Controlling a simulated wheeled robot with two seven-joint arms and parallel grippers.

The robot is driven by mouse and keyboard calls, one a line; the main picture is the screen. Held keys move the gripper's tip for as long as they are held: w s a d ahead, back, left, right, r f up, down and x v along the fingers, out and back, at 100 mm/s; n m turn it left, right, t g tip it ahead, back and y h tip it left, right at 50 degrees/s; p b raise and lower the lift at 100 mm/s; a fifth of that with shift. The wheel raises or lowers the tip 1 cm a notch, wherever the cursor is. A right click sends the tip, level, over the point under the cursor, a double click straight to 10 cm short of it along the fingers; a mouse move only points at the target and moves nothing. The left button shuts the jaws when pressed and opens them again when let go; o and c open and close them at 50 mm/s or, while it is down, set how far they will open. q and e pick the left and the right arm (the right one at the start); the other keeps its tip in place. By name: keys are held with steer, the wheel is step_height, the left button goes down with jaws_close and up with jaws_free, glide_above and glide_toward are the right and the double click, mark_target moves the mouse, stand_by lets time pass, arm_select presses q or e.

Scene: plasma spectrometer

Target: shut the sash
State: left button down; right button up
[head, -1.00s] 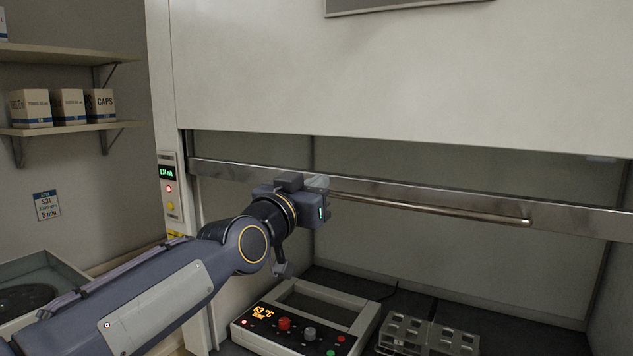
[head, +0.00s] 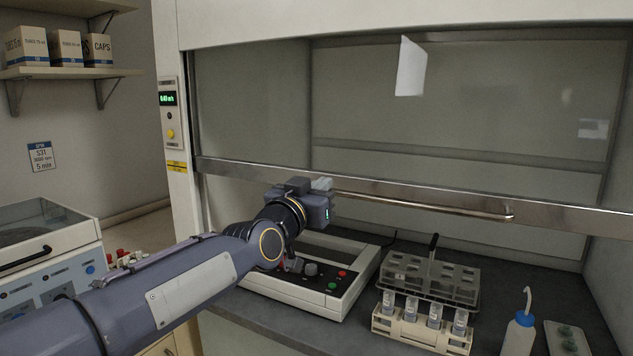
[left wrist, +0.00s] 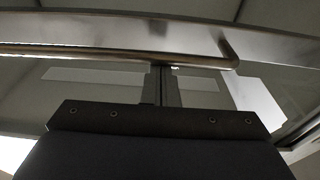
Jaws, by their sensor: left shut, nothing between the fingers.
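The fume hood's sash (head: 460,110) is a glass pane with a metal bottom rail (head: 570,214) and a brown-grey bar handle (head: 430,206). It hangs partly lowered, with an open gap between rail and worktop. My left gripper (head: 326,186) is at the left end of the handle. In the left wrist view its fingers (left wrist: 165,82) are shut and empty, their tips close to the handle (left wrist: 90,50). I cannot tell whether they touch it. My right gripper is not in view.
Under the sash stand a hot plate (head: 347,299), a clear rack (head: 465,280), a vial rack (head: 405,331) and a wash bottle (head: 519,335). A control panel (head: 170,113) is on the left post. A benchtop machine (head: 50,225) stands at left.

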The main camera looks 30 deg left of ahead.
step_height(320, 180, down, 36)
steer(key=b, duration=3.3)
